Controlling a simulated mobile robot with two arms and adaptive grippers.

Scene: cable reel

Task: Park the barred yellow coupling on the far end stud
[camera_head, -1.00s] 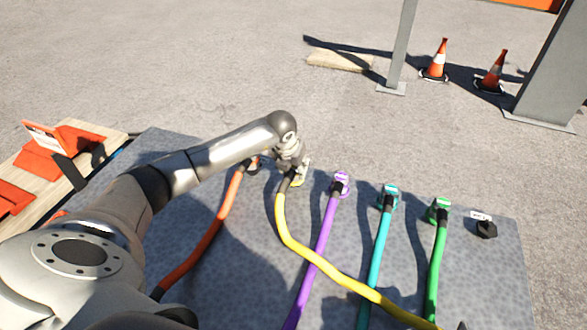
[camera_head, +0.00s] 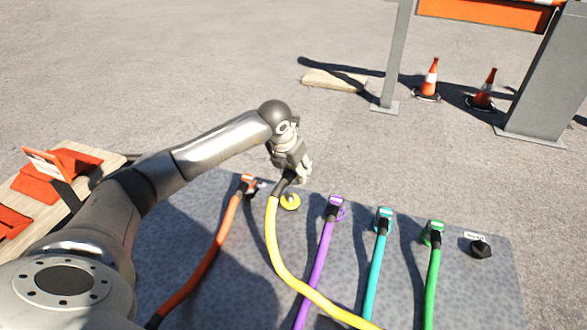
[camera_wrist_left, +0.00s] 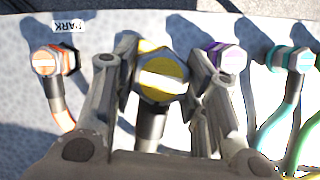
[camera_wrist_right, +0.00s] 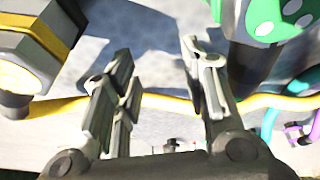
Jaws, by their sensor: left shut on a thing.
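My left gripper (camera_head: 300,176) is shut on the yellow coupling (camera_wrist_left: 160,76), whose round yellow face shows between the fingers in the left wrist view. In the head view the gripper mostly hides it, and the yellow cable (camera_head: 271,235) hangs from it. It is above and apart from a round yellow fitting (camera_head: 289,202) on the grey board. A dark end stud (camera_head: 481,249) with a white label stands bare at the board's far right. My right gripper (camera_wrist_right: 158,85) is open and empty in its wrist view, outside the head view.
Orange (camera_head: 247,181), purple (camera_head: 335,207), teal (camera_head: 384,218) and green (camera_head: 433,232) couplings stand along the grey board (camera_head: 505,300). A PARK label (camera_wrist_left: 68,26) is by the orange one. The yellow cable crosses in front of the purple cable (camera_head: 318,262).

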